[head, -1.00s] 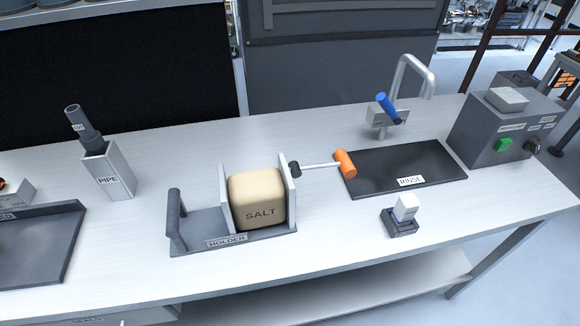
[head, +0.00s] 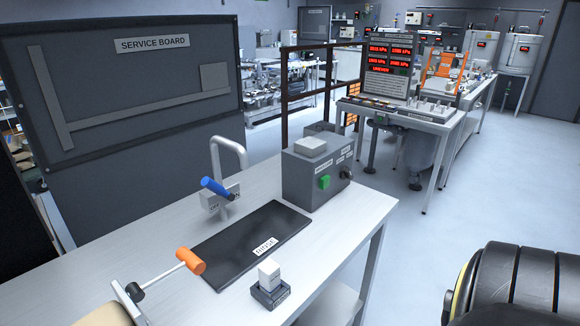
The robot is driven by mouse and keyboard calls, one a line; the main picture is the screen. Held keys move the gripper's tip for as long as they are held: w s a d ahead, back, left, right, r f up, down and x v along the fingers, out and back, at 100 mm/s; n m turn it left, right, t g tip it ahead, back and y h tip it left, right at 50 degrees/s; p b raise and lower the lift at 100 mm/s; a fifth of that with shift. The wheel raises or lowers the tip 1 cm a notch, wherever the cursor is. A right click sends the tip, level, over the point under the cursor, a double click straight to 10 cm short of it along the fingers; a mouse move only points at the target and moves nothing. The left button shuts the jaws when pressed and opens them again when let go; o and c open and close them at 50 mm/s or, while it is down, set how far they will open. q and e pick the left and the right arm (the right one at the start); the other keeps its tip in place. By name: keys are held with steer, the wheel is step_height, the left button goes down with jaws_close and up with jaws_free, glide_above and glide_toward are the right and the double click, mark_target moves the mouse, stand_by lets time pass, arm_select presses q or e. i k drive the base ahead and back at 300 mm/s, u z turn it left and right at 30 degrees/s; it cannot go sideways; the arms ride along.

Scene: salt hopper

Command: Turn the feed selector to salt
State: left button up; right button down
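A grey box (head: 310,182) stands at the far right end of the white bench in the head view. Its front carries a green button (head: 324,182) and a black knob (head: 346,173), with small labels that I cannot read. The knob may be the feed selector; its setting is too small to tell. Neither of my grippers is in view.
The white bench (head: 350,215) also holds a dark rinse mat (head: 240,245), a tap with a blue handle (head: 214,187), an orange-ended lever (head: 191,261) and a white block on a dark base (head: 269,271). Open floor (head: 480,190) lies right of the bench.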

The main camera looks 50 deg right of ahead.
mark_target(346, 173)
steer(key=z, duration=3.15)
steer(key=i, duration=1.65)
steer(key=u, duration=3)
